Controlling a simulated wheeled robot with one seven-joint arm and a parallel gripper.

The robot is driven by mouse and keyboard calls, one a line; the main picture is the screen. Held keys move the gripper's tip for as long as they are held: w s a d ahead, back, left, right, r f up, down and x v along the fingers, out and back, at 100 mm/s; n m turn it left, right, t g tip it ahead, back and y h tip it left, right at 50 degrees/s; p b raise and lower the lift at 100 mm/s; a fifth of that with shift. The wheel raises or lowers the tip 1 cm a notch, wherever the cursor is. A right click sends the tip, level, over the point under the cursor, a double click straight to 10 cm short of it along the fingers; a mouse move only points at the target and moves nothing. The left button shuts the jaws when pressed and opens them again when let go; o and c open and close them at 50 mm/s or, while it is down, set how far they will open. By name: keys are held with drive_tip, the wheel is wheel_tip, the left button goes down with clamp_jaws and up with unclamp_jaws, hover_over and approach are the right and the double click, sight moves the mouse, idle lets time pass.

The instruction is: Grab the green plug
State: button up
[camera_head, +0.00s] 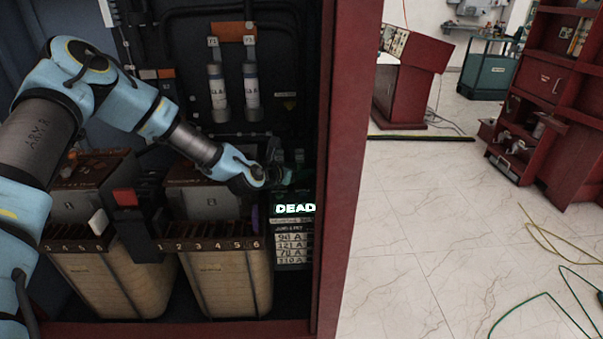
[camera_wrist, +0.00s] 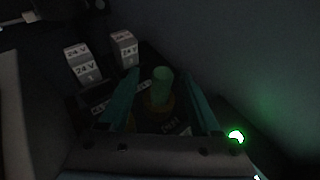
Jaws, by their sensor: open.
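The green plug (camera_wrist: 162,84) shows in the wrist view as a small upright green cylinder on a darker base. My gripper (camera_wrist: 162,92) is open, with one teal finger on each side of the plug and gaps between. Whether the fingers reach the plug's depth is hard to tell in the dim light. In the head view my gripper (camera_head: 284,177) is inside the cabinet, above the unit with the lit "DEAD" display (camera_head: 294,209). The plug cannot be made out there.
Blocks marked "24 V" (camera_wrist: 84,62) stand left of the plug. A green light (camera_wrist: 236,137) glows at the right. The red cabinet post (camera_head: 345,150) is close to the right of my gripper. Two tan tanks with numbered slots (camera_head: 228,280) stand below my arm.

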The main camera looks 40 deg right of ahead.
drive_tip(key=shift+p+x, duration=0.55)
drive_tip(key=shift+x, duration=1.25)
drive_tip(key=shift+s, duration=0.1)
drive_tip(key=shift+c, duration=0.2)
clamp_jaws()
